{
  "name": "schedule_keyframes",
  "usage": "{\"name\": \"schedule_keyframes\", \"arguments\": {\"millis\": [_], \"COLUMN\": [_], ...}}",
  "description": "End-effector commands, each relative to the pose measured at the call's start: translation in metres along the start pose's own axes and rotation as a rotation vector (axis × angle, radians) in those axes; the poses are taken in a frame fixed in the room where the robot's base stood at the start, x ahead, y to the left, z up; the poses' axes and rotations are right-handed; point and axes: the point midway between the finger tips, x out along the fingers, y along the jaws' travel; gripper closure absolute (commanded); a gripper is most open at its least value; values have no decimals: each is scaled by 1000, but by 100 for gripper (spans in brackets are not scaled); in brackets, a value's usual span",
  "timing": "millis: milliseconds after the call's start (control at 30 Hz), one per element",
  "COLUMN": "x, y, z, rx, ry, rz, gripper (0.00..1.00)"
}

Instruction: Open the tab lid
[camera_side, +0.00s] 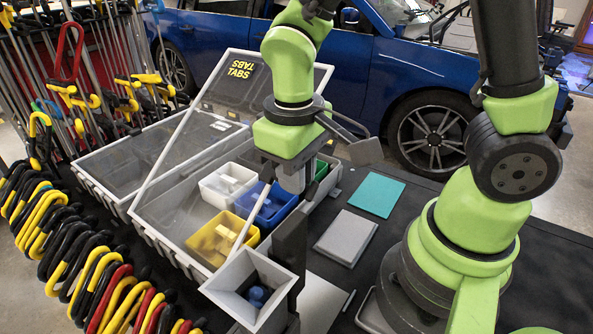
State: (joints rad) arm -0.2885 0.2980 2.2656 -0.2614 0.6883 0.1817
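The tab lid (222,92) is a see-through panel with a pale frame and a yellow "TABS" label. It stands raised and tilted above the back of an open grey case (160,240). In the case are a white bin (213,196), a yellow bin (203,240), a blue bin (262,215) and a partly hidden green bin (321,171). My gripper (292,182) points down over the right part of the case, in front of the lid's right side. Its fingertips are small and partly hidden, so I cannot tell their opening or any contact with the lid.
Another grey case (100,172) lies left of the open one. A grey funnel (250,285) with something blue inside stands at the front. A grey plate (346,238) and a teal plate (376,194) lie flat on the dark table. Racks of rods and coloured hooks crowd the left.

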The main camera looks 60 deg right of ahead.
Motion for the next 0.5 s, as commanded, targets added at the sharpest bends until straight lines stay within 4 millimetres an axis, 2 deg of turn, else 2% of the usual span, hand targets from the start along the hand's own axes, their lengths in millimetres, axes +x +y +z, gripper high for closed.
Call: {"name": "schedule_keyframes", "arguments": {"millis": [500], "x": [-8], "y": [-8], "z": [0], "rx": [-5], "ry": [2], "rz": [49], "gripper": [100]}}
